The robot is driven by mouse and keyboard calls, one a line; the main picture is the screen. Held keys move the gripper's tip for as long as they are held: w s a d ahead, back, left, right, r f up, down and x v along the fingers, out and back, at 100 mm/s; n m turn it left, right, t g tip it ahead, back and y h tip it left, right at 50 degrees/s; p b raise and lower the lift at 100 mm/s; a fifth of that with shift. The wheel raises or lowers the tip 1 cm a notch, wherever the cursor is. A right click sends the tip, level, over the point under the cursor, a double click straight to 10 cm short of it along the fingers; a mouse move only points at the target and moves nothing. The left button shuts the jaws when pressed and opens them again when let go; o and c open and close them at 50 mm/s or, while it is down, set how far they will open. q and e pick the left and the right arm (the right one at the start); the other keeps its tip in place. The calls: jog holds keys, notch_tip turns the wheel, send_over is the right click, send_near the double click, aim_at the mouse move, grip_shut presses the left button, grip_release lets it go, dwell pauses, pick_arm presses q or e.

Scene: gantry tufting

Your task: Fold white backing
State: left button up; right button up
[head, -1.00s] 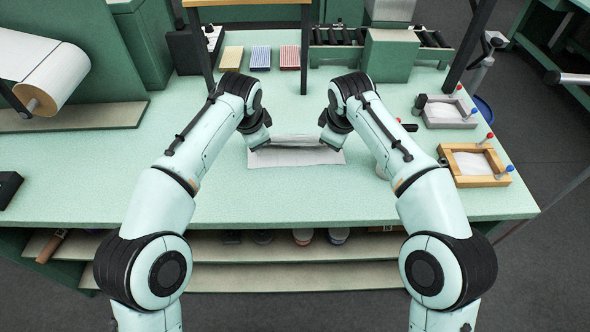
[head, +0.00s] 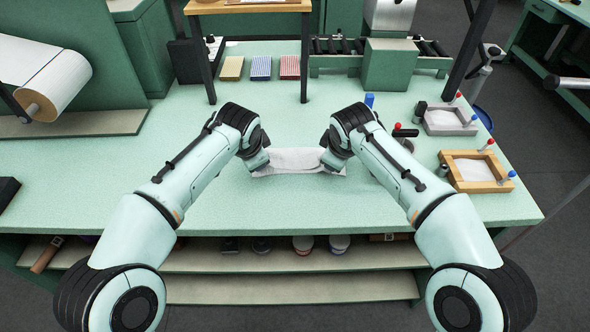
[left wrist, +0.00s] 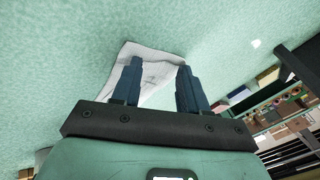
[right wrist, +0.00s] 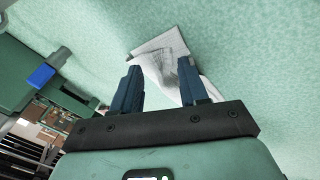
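The white backing (head: 297,160) lies on the green table between my two hands in the head view. It looks rumpled, with a raised, bent part rather than a flat sheet. My left gripper (head: 262,164) is at its left end and my right gripper (head: 326,162) at its right end. In the left wrist view the backing (left wrist: 150,92) shows behind and between spread fingers. In the right wrist view the backing (right wrist: 160,55) shows folded over itself beyond spread fingers. Both grippers look open; contact with the cloth is unclear.
Yellow, blue and red striped pads (head: 261,68) lie at the back under a wooden-topped frame. A wooden tray (head: 480,171) and a grey tray (head: 448,121) sit at the right. The table in front of the backing is clear.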

pick_arm(q)
jog(key=shift+s+d+f, duration=0.1)
jog(key=shift+s+f, duration=0.05)
jog(key=shift+f, duration=0.05)
pick_arm(e)
jog(key=shift+s+a+f, duration=0.1)
jog(key=shift+f, duration=0.05)
